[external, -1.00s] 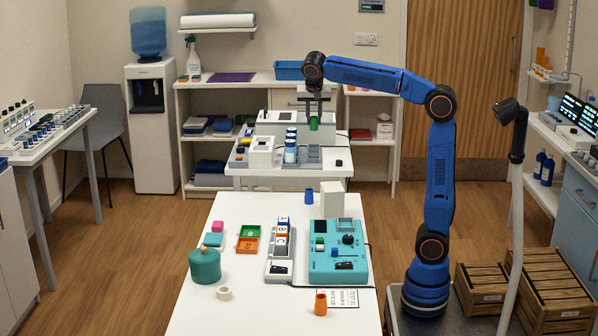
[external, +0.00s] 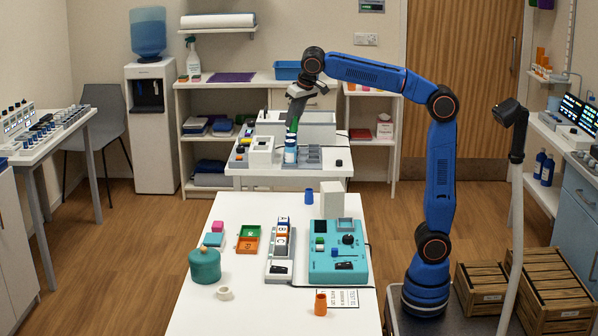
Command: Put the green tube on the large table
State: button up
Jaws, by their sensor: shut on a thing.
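The green tube (external: 294,125) is in my gripper (external: 294,118), which is shut on it above the smaller white table (external: 240,171) at the back. The tube is tilted and small in view. It appears just above or behind the blue-and-white stacked vials (external: 290,148); I cannot tell whether it touches them. The large white table (external: 206,306) stands in front, nearer the camera, apart from my gripper.
The large table holds a teal device (external: 338,265), a grey rack (external: 281,255), a teal pot (external: 205,265), an orange cup (external: 320,303), a blue cup (external: 309,197) and trays. A grey compartment tray (external: 308,157) lies below my gripper.

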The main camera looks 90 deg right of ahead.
jog(key=w+a+n+y, duration=0.35)
jog(key=a+n, duration=0.45)
jog(key=a, duration=0.5)
jog(key=shift+t+h, duration=0.25)
jog(key=shift+t, duration=0.15)
jog(key=f, duration=2.2)
jog(key=shift+w+d+f, duration=0.15)
jog(key=shift+d+f, duration=0.05)
jog(key=shift+f, duration=0.15)
jog(key=shift+f, duration=0.1)
jog(key=o, duration=1)
jog(key=v, duration=1.2)
